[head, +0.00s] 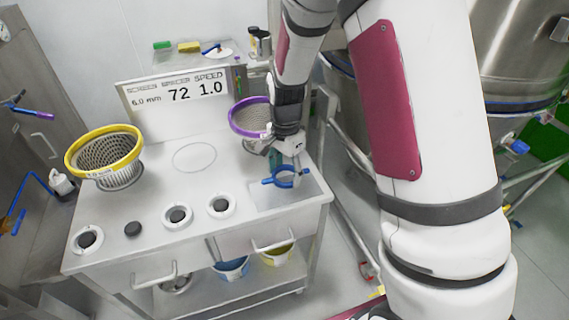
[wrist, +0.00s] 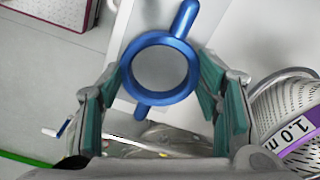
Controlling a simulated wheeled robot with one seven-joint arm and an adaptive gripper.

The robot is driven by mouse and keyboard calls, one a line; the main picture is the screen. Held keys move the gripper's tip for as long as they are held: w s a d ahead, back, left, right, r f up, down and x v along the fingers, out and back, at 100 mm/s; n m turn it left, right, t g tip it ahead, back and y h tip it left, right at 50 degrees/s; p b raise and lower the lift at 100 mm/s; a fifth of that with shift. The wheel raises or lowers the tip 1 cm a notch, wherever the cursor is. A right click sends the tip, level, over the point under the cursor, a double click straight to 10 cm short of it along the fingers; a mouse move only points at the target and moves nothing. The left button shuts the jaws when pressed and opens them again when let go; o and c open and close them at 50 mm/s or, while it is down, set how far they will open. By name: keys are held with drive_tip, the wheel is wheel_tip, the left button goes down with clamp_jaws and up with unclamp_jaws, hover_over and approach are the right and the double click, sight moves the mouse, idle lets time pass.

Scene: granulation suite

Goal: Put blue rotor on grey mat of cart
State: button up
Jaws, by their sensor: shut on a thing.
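The blue rotor (head: 268,181), a ring with two bars sticking out on opposite sides, is at the front right of the cart (head: 150,205). My gripper (head: 286,170) is shut on it from above, one finger on each side. In the wrist view the rotor's ring (wrist: 162,98) sits between the teal finger pads. The grey mat (head: 262,199) is a pale rectangle on the cart top at the front right corner. The rotor is over the mat; I cannot tell whether it touches it.
A purple-rimmed sieve basket (head: 238,127) stands behind my gripper, and shows at right in the wrist view (wrist: 291,118). A yellow-rimmed basket (head: 78,158) is at the left. Several round holders line the cart's front. A steel vessel (head: 515,50) stands at right.

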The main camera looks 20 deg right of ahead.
sight(286, 190)
drive_tip(key=shift+f+b, duration=1.05)
drive_tip(key=shift+f, duration=1.05)
drive_tip(key=o, duration=1.5)
drive_tip(key=shift+r, duration=0.1)
wheel_tip(286, 190, up, 12)
